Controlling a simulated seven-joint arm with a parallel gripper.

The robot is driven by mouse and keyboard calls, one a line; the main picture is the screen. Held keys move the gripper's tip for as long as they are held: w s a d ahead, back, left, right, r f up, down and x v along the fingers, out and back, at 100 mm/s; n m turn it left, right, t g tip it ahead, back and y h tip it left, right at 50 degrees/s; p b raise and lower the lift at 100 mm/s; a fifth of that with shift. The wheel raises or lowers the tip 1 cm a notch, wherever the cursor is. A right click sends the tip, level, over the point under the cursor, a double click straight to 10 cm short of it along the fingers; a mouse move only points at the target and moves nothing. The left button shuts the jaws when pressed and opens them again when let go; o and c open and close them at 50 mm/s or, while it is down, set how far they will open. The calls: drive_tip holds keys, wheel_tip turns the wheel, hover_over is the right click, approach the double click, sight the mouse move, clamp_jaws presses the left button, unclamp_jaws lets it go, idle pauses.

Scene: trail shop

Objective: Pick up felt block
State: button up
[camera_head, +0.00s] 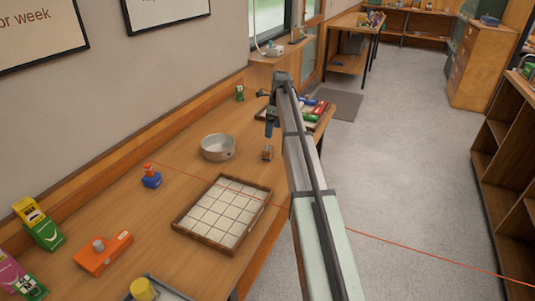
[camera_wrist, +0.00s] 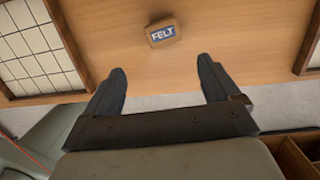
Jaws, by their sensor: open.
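The felt block (camera_wrist: 162,32) is a small tan-brown block with a blue label reading FELT, lying on the wooden table in the wrist view. It also shows in the head view (camera_head: 267,153), near the table's right edge, just below my gripper (camera_head: 270,122). In the wrist view my gripper (camera_wrist: 160,85) is open and empty. The block lies beyond its fingertips, roughly centred between them and apart from both. The exact height of the fingers above the table is hard to tell.
A tiled wooden-framed tray (camera_head: 222,213) lies to the lower left of the block. A round metal pan (camera_head: 217,147) stands to its left. A tray of coloured items (camera_head: 318,113) is behind my arm. A blue and red item (camera_head: 151,178) stands further left. Bare tabletop surrounds the block.

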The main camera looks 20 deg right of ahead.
sight(268, 147)
drive_tip(key=shift+n, duration=0.8)
drive_tip(key=f, duration=0.2)
drive_tip(key=w+f, duration=0.1)
drive_tip(key=f, duration=0.2)
drive_tip(key=a+f, duration=0.1)
drive_tip(key=f, duration=0.2)
drive_tip(key=shift+w+a, duration=0.1)
drive_tip(key=shift+w, duration=0.05)
drive_tip(key=shift+w+a+f, duration=0.1)
drive_tip(key=shift+w+f, duration=0.05)
drive_tip(key=shift+f, duration=0.8)
drive_tip(key=shift+w+a+f, duration=0.15)
drive_tip(key=shift+w+f, duration=0.05)
drive_tip(key=shift+f, duration=0.7)
drive_tip(key=shift+w+a+f, duration=0.1)
drive_tip(key=shift+w+f, duration=0.05)
drive_tip(key=shift+f, duration=0.8)
drive_tip(key=c, duration=1.1)
drive_tip(key=shift+o, duration=0.2)
drive_tip(key=shift+r, duration=0.1)
